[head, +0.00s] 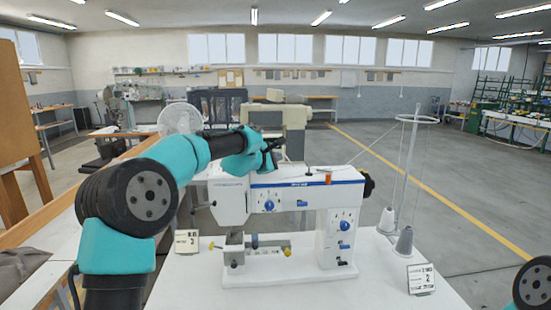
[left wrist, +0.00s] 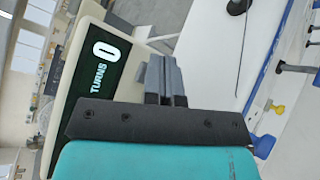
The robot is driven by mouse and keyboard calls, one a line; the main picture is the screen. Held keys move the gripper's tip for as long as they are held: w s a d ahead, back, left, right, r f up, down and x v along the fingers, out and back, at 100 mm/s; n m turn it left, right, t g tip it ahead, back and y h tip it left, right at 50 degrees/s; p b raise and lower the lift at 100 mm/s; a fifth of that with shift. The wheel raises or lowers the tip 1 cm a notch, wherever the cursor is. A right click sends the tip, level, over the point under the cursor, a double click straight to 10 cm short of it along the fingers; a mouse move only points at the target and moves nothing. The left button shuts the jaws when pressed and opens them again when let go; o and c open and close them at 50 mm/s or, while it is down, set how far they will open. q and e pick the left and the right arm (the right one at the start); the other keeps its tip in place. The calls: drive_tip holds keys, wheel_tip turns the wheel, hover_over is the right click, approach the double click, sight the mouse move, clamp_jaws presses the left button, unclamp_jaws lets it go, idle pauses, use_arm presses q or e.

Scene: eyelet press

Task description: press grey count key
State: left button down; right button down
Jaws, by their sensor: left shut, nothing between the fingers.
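A dark display (left wrist: 104,58) reading "TURNS 0" sits in a cream housing (left wrist: 75,60) in the left wrist view. My left gripper (head: 271,148) is above the white press (head: 300,195), near its top left, in front of a beige machine (head: 290,118). In the left wrist view the gripper's grey fingers (left wrist: 164,72) are together and empty, beside the display's lower right. My right gripper is out of view.
The white press stands on a white table (head: 410,285), with blue knobs and a yellow-tipped part. Number cards (head: 187,241) stand on the table. A thread stand (head: 405,180) with cones rises at the right. A white fan (head: 181,120) stands behind my left arm.

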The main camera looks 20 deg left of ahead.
use_arm(q)
drive_tip(key=shift+s, duration=0.1)
drive_tip(key=shift+s+d, duration=0.3)
drive_tip(key=shift+s, duration=0.35)
drive_tip(key=shift+s, duration=0.1)
drive_tip(key=s, duration=0.1)
drive_tip(key=s+d, duration=0.1)
drive_tip(key=s, duration=0.2)
drive_tip(key=shift+s+d, duration=0.25)
drive_tip(key=shift+d, duration=0.15)
idle(0.5)
